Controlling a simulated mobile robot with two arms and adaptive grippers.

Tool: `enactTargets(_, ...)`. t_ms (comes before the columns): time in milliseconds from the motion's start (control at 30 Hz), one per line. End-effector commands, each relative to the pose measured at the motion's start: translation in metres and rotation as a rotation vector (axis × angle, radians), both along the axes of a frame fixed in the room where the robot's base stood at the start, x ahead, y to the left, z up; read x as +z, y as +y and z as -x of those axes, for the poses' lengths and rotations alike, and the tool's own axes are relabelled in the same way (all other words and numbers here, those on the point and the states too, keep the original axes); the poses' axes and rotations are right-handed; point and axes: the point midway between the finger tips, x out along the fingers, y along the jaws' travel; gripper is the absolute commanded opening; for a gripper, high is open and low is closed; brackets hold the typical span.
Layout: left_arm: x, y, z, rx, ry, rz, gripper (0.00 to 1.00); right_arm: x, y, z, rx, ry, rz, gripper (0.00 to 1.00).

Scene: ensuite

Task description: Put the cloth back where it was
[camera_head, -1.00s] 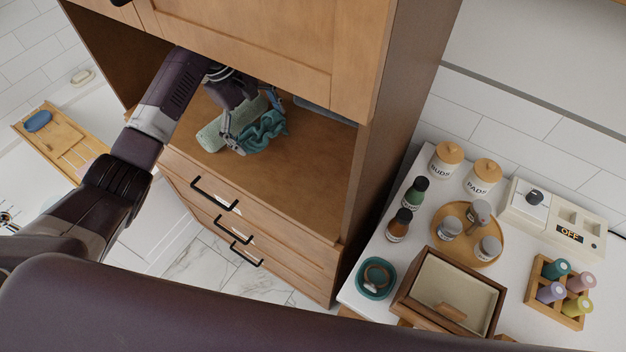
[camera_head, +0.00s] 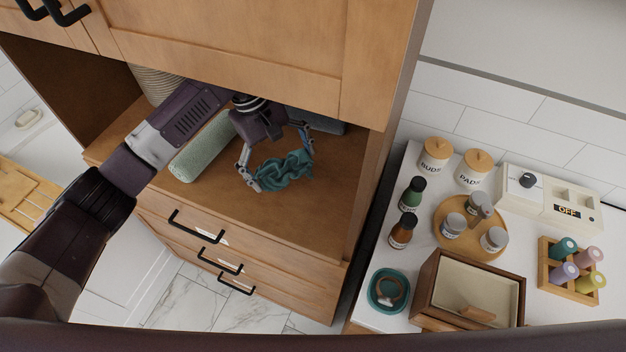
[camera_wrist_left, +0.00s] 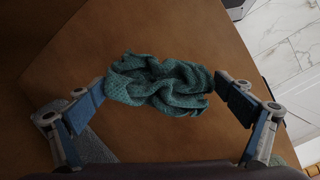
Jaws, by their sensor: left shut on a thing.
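The cloth (camera_head: 284,170) is a crumpled teal knit in the open shelf space of the wooden cabinet (camera_head: 240,208). My left gripper (camera_head: 279,172) reaches into this space and is shut on the cloth, with a finger at each end of it. In the left wrist view the cloth (camera_wrist_left: 158,84) is bunched between the two fingertips, over the brown shelf board. I cannot tell whether the cloth touches the board. My right gripper is not in view.
A rolled pale green towel (camera_head: 205,146) lies left of the cloth. A woven basket (camera_head: 155,84) and a grey-blue item (camera_head: 325,123) stand deeper inside. The upper cabinet front (camera_head: 225,50) overhangs the shelf. The shelf board is bare to the right of the cloth.

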Motion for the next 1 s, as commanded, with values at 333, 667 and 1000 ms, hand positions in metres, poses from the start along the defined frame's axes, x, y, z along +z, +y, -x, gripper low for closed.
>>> enactTargets(333, 0.001, -0.064, 0.027, 0.000, 0.001, 0.001, 0.76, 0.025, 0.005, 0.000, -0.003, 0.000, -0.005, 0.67)
enactTargets(667, -0.030, -0.067, 0.029, 0.002, 0.002, -0.002, 0.76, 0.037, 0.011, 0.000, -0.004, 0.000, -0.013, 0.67)
enactTargets(1000, -0.036, -0.067, 0.028, 0.001, -0.001, -0.001, 0.76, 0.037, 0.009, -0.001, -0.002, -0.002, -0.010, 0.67)
